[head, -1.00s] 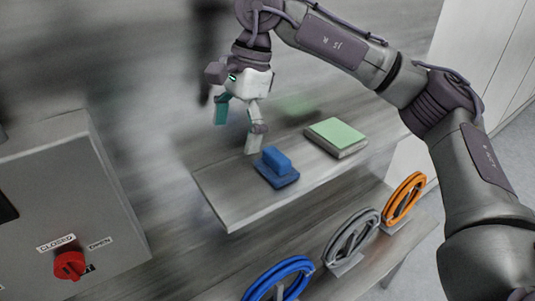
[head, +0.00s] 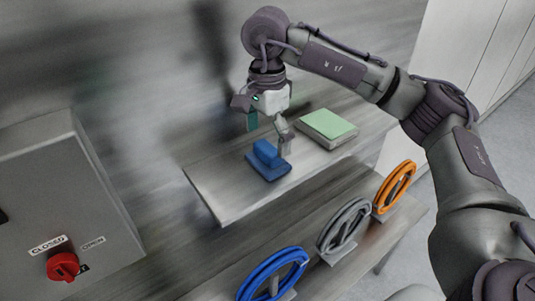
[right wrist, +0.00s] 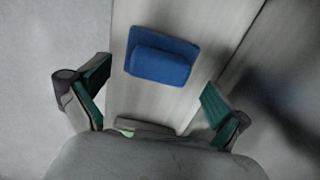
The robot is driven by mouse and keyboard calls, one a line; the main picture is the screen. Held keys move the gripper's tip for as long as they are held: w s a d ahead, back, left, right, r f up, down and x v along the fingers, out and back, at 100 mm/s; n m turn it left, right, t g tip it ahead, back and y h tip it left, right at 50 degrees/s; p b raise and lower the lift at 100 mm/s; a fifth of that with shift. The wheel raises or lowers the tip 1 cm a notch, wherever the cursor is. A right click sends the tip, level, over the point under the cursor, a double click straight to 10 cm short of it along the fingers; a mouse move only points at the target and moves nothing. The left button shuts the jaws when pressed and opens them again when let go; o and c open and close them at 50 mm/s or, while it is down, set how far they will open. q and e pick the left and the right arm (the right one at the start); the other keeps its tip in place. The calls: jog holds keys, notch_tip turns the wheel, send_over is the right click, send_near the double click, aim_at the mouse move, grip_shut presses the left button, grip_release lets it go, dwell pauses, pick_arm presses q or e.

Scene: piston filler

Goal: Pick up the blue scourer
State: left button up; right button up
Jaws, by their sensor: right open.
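The blue scourer (head: 267,160) lies on a grey wood-look shelf (head: 225,200), a flat pad with a raised block on top. It also shows in the right wrist view (right wrist: 161,56), ahead of and between the fingers. My right gripper (head: 268,135) is open and empty, above and just behind the scourer, with one finger overlapping its right side in the head view. In the right wrist view the two green-padded fingers (right wrist: 152,98) stand wide apart and the scourer looks clear of them. My left gripper is not in view.
A green-topped pad (head: 328,125) lies on the shelf right of the scourer. Below stand blue (head: 272,275), grey (head: 343,228) and orange (head: 394,188) ring-shaped items. A grey box with a red knob (head: 63,266) is at left. The shelf left of the scourer is bare.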

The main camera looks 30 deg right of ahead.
aim_at(268, 147)
notch_tip(268, 147, down, 3)
jog(key=shift+d+f+p, duration=0.15)
jog(key=shift+p, duration=0.25)
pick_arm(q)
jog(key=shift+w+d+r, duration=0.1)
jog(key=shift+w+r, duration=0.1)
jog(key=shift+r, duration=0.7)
pick_arm(e)
jog(key=shift+c, duration=0.3)
jog(key=c, duration=1.1)
jog(key=shift+c, duration=0.2)
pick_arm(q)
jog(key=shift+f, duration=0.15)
pick_arm(e)
jog(key=shift+w+r+b, duration=0.1)
jog(key=shift+r+b, duration=0.45)
jog(key=shift+r, duration=0.2)
jog(key=s+r+b, duration=0.2)
jog(key=r, duration=0.1)
jog(key=shift+s+d+r, duration=0.2)
jog(key=shift+r, duration=0.1)
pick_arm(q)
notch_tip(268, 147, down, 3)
pick_arm(e)
jog(key=s+d+r, duration=0.2)
jog(key=s+r, duration=0.4)
jog(key=s, duration=0.3)
